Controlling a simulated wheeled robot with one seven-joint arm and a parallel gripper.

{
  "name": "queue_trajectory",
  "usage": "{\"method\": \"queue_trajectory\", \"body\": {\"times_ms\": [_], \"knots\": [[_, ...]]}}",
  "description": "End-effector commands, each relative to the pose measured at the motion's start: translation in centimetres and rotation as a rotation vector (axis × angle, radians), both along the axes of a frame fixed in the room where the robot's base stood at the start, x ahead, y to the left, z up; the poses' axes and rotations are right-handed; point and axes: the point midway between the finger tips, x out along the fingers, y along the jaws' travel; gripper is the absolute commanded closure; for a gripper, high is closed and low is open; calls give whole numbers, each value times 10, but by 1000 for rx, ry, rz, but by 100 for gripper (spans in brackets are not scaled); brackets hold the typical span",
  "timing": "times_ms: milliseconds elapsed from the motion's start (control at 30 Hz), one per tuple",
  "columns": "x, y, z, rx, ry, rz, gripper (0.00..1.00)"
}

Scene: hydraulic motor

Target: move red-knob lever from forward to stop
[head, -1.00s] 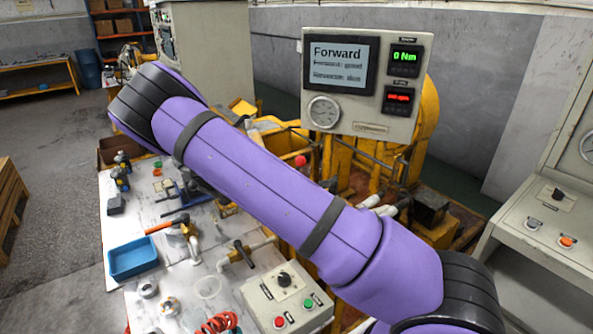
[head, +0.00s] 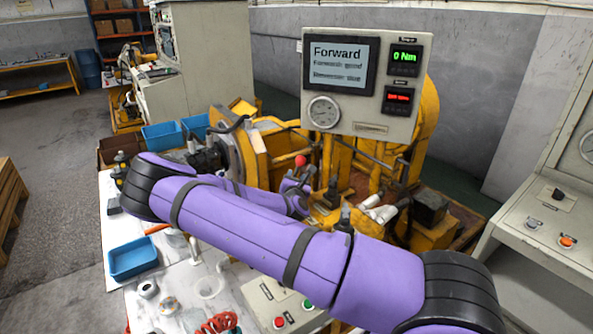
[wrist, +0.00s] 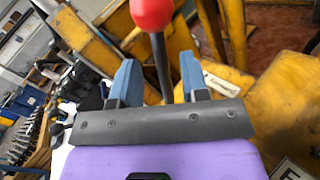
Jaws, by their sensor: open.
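The red-knob lever (head: 300,160) stands on the yellow machine (head: 330,150) below the display panel. Its round red knob shows at the top of the wrist view (wrist: 151,14), with a dark rod running down from it. My gripper (wrist: 157,60) is open. In the wrist view its two blue fingers lie on either side of the rod, below the knob; whether they touch it cannot be told. In the head view the gripper is near the lever, just below the knob, and partly hard to make out. The display (head: 340,63) reads "Forward".
A grey panel (head: 418,120) with gauge and readouts stands behind the lever. Yellow machine parts and pipes crowd around it. My arm crosses in front of the white table (head: 180,285), which holds a blue tray (head: 133,258) and a button box (head: 262,295).

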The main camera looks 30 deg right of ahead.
Motion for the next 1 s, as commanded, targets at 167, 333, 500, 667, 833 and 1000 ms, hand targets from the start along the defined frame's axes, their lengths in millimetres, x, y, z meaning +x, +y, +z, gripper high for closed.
{"method": "queue_trajectory", "body": {"times_ms": [167,333,500,667,833,1000], "knots": [[25,-18,0,2,-2,-2,59],[41,-29,0,3,-1,-1,59],[48,-33,0,2,-1,-1,59],[49,-34,0,2,-1,-1,59],[49,-34,0,2,-1,-1,72],[49,-34,0,2,-1,-2,100]]}}
